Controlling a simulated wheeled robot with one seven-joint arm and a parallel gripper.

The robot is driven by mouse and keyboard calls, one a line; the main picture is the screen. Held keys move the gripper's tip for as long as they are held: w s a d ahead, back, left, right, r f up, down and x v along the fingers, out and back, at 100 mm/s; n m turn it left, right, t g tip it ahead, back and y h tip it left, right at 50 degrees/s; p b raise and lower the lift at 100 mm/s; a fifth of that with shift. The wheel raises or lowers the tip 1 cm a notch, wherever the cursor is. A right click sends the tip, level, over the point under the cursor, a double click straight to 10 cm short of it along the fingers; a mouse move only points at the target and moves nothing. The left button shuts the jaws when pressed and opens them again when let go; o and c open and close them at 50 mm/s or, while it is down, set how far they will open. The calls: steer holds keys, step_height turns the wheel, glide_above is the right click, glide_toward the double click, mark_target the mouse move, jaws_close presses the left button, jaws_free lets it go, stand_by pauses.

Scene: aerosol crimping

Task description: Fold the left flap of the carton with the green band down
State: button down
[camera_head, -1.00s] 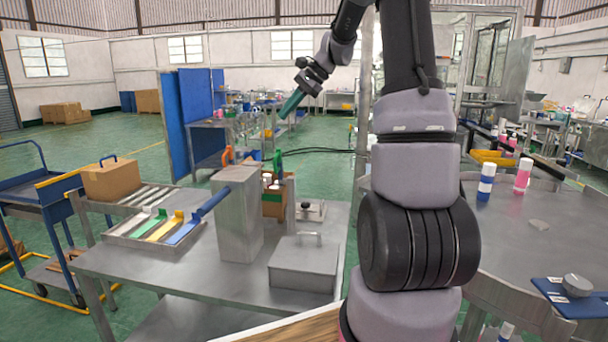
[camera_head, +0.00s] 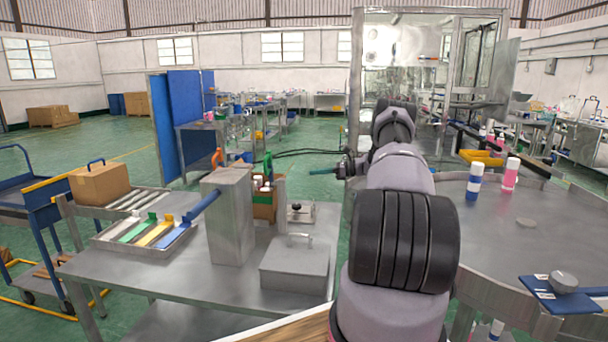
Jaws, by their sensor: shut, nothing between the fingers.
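A brown open carton (camera_head: 264,211) stands on the steel table, partly hidden behind a tall grey metal block. Small containers show inside its top. A green upright piece (camera_head: 268,164) rises at the carton; I cannot tell whether it belongs to it.
The grey metal block (camera_head: 229,222) with a blue lever stands in front of the carton. A lidded steel box (camera_head: 295,264) and a tray (camera_head: 113,239) of coloured scoops share the table. A closed carton (camera_head: 100,184) sits on rollers at left. The round table (camera_head: 495,232) is at right.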

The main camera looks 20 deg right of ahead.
steer(key=x, duration=0.9)
steer(key=shift+a, duration=0.1)
steer(key=shift+a+r, duration=0.1)
steer(key=shift+w+a+r+h, duration=0.1)
steer(key=shift+r+h, duration=0.05)
steer(key=shift+h, duration=0.25)
